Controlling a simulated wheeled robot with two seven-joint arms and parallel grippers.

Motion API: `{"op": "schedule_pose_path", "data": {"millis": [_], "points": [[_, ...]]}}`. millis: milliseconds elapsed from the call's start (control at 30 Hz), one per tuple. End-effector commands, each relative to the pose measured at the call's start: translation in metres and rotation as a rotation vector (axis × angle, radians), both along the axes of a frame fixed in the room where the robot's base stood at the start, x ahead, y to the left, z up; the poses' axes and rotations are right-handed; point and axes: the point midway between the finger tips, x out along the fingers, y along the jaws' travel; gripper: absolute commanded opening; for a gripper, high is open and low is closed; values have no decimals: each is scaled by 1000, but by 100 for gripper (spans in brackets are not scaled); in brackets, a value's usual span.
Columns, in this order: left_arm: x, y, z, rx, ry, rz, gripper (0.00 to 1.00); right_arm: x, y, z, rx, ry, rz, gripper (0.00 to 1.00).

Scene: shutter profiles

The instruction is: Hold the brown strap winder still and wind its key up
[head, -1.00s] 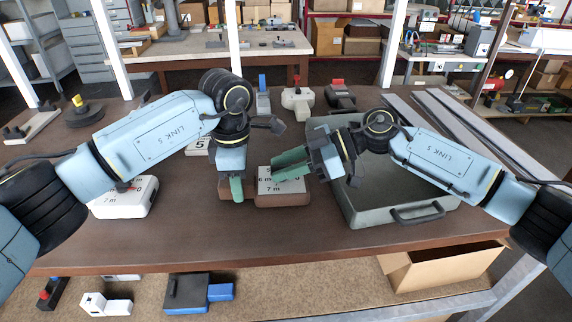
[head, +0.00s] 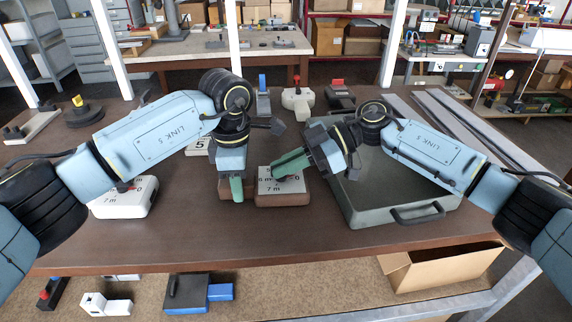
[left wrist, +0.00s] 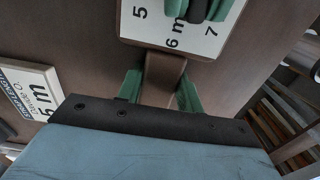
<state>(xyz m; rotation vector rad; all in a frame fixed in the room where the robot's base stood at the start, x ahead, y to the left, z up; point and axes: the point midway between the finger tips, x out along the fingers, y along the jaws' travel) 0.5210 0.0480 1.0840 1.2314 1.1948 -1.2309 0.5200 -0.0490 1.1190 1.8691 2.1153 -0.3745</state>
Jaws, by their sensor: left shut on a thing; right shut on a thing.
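The brown strap winder (head: 282,200) lies on the table with a white face marked in metres. Its brown end piece (left wrist: 162,78) sits between the green fingers of my left gripper (head: 237,190), which is shut on it from above. The winder's white face fills the top of the left wrist view. My right gripper (head: 291,166) comes in from the right over that face, its green fingers slanting down to the left. It is shut on the key, which the fingers hide. The tips also show at the top of the left wrist view (left wrist: 205,10).
A grey case (head: 395,205) with a black handle stands just right of the winder. A white winder (head: 125,205) sits at the left, and another white label plate (left wrist: 30,92) lies near my left gripper. Several devices stand behind. The front table strip is clear.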

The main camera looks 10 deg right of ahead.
Motion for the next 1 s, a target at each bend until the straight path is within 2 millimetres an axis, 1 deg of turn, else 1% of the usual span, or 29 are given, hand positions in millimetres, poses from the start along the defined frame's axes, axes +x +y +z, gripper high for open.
{"op": "schedule_pose_path", "data": {"millis": [200,400,700,1000], "points": [[0,0,0,1,0,-2,9,3,1,-1,-2,0,152,0],[0,0,0,1,1,-3,9,4,1,-1,-3,0,261,0],[-1,0,0,0,1,-4,9,6,2,-2,-5,-1,385,0],[-1,-1,1,0,2,-7,9,7,1,-3,-7,-2,463,0]]}}
